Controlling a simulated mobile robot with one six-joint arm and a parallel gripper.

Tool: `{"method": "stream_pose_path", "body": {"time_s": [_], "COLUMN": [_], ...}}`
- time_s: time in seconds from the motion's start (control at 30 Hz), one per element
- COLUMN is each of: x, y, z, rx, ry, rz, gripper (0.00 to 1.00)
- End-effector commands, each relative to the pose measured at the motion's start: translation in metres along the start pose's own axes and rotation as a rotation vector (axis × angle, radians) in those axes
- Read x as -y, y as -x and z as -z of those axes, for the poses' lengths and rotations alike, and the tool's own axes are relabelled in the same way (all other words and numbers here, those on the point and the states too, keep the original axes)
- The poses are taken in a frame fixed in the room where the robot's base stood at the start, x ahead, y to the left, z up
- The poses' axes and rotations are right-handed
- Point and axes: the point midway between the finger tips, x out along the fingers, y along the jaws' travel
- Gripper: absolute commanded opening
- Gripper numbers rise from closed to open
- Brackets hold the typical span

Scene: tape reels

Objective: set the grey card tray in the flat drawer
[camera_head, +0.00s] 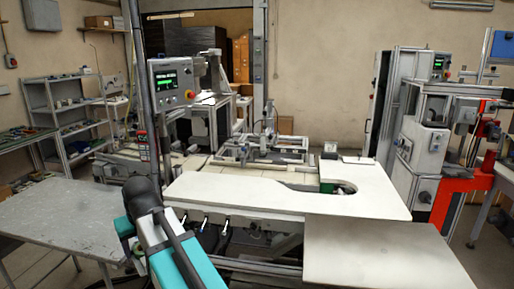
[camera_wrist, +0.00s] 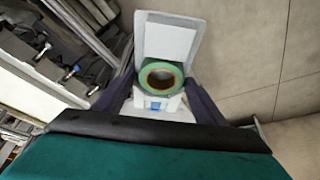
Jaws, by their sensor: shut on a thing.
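In the wrist view the two dark fingers of my gripper (camera_wrist: 160,96) stand on either side of a light grey tray-like piece (camera_wrist: 170,40), which I take to be the grey card tray. The gripper is shut on it. A green tape reel (camera_wrist: 142,76) with a brown core sits in or on it, and a small blue patch shows at its near end. I cannot identify the flat drawer in either view.
A white worktop (camera_head: 240,193) with a rounded cutout lies ahead. A lower pale surface (camera_head: 380,255) is at front right and a grey table (camera_head: 60,220) at left. Machines stand behind and at right. Bare floor (camera_wrist: 250,60) shows right of the tray in the wrist view.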

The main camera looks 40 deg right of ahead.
Motion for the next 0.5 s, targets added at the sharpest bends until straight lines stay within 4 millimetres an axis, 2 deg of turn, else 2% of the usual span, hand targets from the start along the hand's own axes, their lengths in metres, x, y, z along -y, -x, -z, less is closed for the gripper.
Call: {"method": "stream_pose_path", "body": {"time_s": [0.2, 0.5], "x": [0.000, 0.000], "y": [0.008, 0.009], "z": [-0.020, -0.023], "rx": [-0.001, 0.000], "ry": [0.000, -0.001], "rz": [0.000, 0.000], "gripper": [0.38, 0.38]}}
